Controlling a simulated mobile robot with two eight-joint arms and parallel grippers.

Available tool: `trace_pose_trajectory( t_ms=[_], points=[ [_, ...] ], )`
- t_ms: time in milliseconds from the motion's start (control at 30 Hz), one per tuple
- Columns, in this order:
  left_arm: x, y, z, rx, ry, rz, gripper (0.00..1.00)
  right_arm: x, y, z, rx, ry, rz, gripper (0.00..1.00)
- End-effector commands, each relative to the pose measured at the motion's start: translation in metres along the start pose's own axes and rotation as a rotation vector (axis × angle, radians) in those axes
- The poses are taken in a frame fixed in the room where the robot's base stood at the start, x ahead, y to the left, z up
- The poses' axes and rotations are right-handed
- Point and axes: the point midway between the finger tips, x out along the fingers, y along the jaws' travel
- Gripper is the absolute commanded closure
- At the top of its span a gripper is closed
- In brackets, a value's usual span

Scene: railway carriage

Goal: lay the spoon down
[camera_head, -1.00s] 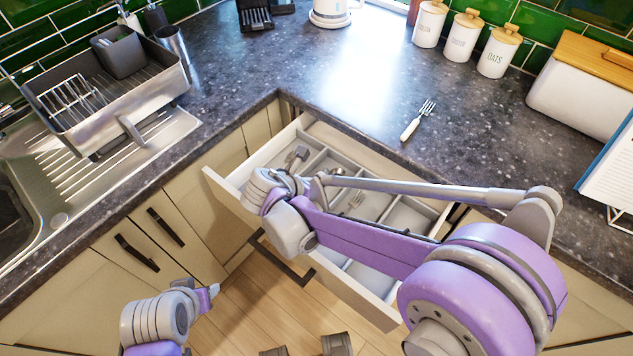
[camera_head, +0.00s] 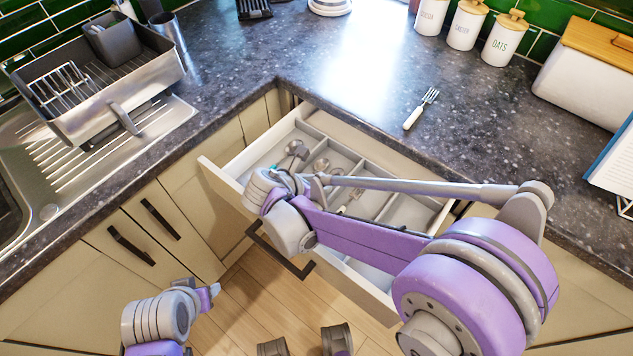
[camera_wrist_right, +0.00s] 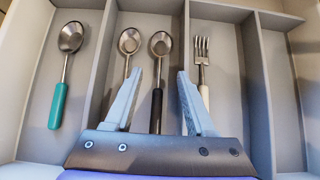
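The open drawer (camera_head: 222,180) has several compartments. In the right wrist view, my right gripper (camera_wrist_right: 158,75) is open, its fingers apart on either side of a black-handled spoon (camera_wrist_right: 160,45). That spoon lies in the second compartment from the left, beside another spoon (camera_wrist_right: 129,42) whose handle is partly hidden by a finger. A teal-handled spoon (camera_wrist_right: 59,100) lies in the left compartment. A white-handled fork (camera_wrist_right: 202,55) lies in the compartment right of the two spoons. In the head view my right arm hides its fingertips. My left gripper (camera_head: 209,292) hangs low, away from the drawer; its opening is unclear.
Another fork (camera_head: 421,109) lies on the dark worktop (camera_head: 370,85) behind the drawer. A dish rack (camera_head: 100,90) stands by the sink at left. Canisters (camera_head: 465,25) and a bread bin (camera_head: 585,75) stand at the back right. Drawer dividers (camera_wrist_right: 97,95) stand close to my right fingers.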

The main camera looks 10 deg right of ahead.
Motion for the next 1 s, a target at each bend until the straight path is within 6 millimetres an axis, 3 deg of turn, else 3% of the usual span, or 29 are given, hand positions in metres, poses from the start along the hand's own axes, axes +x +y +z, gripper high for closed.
trace_pose_trajectory(
  t_ms=[367, 733, 1000],
  points=[
    [-0.001, 0.0, -0.001, 0.0, 0.0, 0.0, 0.5, -0.01, 0.0, 0.0, -0.002, 0.001, 0.002, 0.45],
    [-0.008, 0.0, -0.004, 0.0, 0.003, 0.0, 0.5, -0.081, 0.001, 0.0, -0.003, 0.001, 0.004, 0.45],
    [-0.009, 0.0, -0.006, 0.0, 0.004, 0.0, 0.5, -0.107, 0.0, 0.0, -0.001, 0.0, 0.0, 0.45]
  ],
)
